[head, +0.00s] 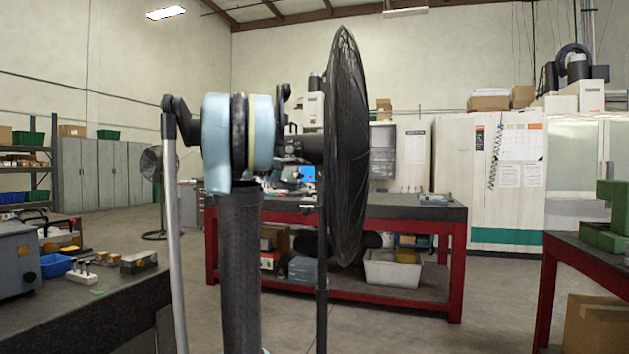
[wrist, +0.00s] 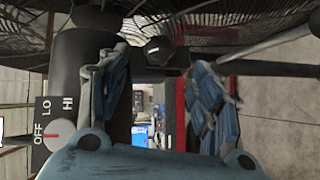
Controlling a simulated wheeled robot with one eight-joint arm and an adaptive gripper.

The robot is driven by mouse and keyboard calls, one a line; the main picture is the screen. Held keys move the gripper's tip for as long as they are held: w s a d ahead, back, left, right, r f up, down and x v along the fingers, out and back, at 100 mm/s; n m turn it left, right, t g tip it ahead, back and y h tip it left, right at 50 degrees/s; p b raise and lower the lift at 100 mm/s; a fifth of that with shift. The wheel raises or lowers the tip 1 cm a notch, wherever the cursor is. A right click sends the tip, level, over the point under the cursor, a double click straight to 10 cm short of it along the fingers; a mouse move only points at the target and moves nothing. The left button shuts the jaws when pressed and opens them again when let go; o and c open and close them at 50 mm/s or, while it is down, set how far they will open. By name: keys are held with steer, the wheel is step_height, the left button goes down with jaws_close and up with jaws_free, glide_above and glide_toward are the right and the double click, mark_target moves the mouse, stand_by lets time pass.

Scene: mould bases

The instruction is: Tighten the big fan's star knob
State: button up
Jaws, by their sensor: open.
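The big fan's black cage (head: 346,150) stands edge-on in the middle of the head view, on a thin dark pole (head: 322,265). In the wrist view the cage (wrist: 215,25) crosses the top. The fan's dark housing, with an OFF/LO/HI switch plate (wrist: 53,125), is at the left. A small dark knob-like part (wrist: 160,50), apparently the star knob, shows just beyond and between the fingertips. My gripper (wrist: 160,72) is open, its blue-padded fingers apart with nothing held between them. I cannot tell whether either finger touches the fan. My arm hides the gripper in the head view.
A red-framed workbench (head: 400,209) stands behind the fan. A dark bench (head: 85,310) with small parts is at the near left, and another red bench (head: 590,258) at the right. A smaller fan (head: 152,165) stands farther back. Open floor lies at the front right.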

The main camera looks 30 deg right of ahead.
mark_target(319, 177)
steer(key=d, duration=0.5)
steer(key=d+f, duration=0.1)
steer(key=d, duration=0.1)
steer(key=shift+w+d, duration=0.15)
steer(key=shift+w, duration=0.05)
steer(key=c, duration=1.1)
